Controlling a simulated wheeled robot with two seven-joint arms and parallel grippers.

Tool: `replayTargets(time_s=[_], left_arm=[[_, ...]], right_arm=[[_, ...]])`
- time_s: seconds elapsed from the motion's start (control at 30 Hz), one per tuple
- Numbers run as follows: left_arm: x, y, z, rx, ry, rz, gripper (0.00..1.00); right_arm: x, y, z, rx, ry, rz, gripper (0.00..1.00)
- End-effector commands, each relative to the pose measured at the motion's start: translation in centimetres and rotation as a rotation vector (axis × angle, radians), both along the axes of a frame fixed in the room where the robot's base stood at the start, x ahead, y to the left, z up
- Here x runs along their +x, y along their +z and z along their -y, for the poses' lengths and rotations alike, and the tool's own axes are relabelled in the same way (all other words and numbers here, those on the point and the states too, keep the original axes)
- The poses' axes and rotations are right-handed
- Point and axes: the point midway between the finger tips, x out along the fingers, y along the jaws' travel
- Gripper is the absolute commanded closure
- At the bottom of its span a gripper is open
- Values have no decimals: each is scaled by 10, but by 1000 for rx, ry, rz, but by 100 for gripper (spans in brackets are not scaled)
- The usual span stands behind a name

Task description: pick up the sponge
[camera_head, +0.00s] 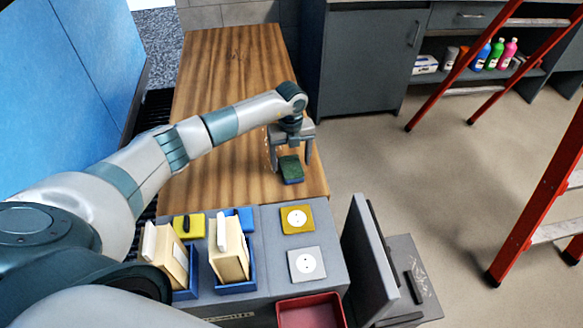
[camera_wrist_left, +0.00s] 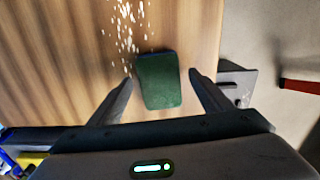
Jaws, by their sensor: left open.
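The sponge (camera_head: 291,170) has a green top and a blue side. It lies on the wooden table (camera_head: 225,80) near the table's front right corner. My left gripper (camera_head: 291,166) is open above the sponge, pointing down, with nothing held. Its two fingers also show in the left wrist view (camera_wrist_left: 161,78). Whether the fingers reach down beside the sponge is hard to tell. My right gripper is not in view.
Pale crumbs (camera_wrist_left: 126,28) lie on the wood beside the sponge. A grey unit in front carries blue holders with cream blocks (camera_head: 229,250), a yellow socket plate (camera_head: 297,219), a white socket plate (camera_head: 306,264) and a red tray (camera_head: 311,312). A red ladder (camera_head: 535,190) stands right.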

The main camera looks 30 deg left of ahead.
Motion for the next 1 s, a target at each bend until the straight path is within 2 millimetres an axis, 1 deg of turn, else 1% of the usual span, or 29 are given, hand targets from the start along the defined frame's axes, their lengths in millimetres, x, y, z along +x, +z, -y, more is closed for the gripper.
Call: replayTargets(time_s=[0.13,0.57,0.6,0.67,0.7,0.77,1.0], left_arm=[[0,-8,0,0,0,0,27],[0,-8,0,0,-1,0,27],[0,-8,0,0,-1,0,32],[0,-8,0,0,-1,0,46],[0,-8,0,0,-1,0,56],[0,-8,0,0,-1,0,70],[0,-8,0,0,-1,0,71]], right_arm=[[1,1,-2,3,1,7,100],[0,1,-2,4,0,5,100],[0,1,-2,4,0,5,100],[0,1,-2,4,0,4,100],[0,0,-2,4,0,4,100],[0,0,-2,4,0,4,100],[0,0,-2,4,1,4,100]])
